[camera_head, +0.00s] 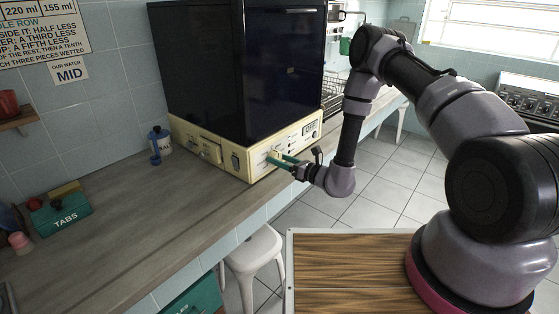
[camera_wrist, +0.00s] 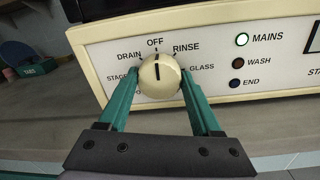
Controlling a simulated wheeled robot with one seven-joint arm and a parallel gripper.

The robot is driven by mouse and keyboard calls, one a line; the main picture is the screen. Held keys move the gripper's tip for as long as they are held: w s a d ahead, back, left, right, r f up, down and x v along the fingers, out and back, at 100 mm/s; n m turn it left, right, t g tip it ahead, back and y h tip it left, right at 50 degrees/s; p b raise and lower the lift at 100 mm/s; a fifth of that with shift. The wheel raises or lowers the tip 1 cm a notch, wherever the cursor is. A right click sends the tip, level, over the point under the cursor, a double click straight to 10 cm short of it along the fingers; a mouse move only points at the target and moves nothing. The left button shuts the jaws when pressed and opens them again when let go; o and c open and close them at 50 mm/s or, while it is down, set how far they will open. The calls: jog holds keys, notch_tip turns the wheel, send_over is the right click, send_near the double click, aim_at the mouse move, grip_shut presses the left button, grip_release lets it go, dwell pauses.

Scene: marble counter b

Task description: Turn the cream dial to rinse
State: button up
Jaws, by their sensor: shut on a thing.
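The cream dial (camera_wrist: 160,82) is on the machine's front panel, with labels around it: DRAIN at upper left, OFF at top, RINSE (camera_wrist: 186,48) at upper right and GLASS at right. A label at left is partly hidden. The dial's dark pointer line stands nearly upright, towards OFF. My gripper (camera_wrist: 159,77) has one green finger on each side of the dial and is shut on it. In the head view my gripper (camera_head: 276,158) reaches the panel from the right, and its fingers mostly hide the dial.
The cream machine (camera_head: 245,160) with a dark upper body stands on the grey counter (camera_head: 120,215). A blue salt container (camera_head: 160,143) and a green TABS box (camera_head: 62,217) stand to the left. A white stool (camera_head: 255,250) is below.

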jog(key=m, duration=0.4)
jog(key=shift+f+m, duration=0.1)
jog(key=shift+m, duration=2.1)
jog(key=o, duration=1.4)
jog(key=shift+s+d, duration=0.1)
jog(key=v, duration=1)
jog(key=shift+s+d+f, duration=0.15)
jog(key=shift+s+d, duration=0.05)
jog(key=shift+s, duration=0.1)
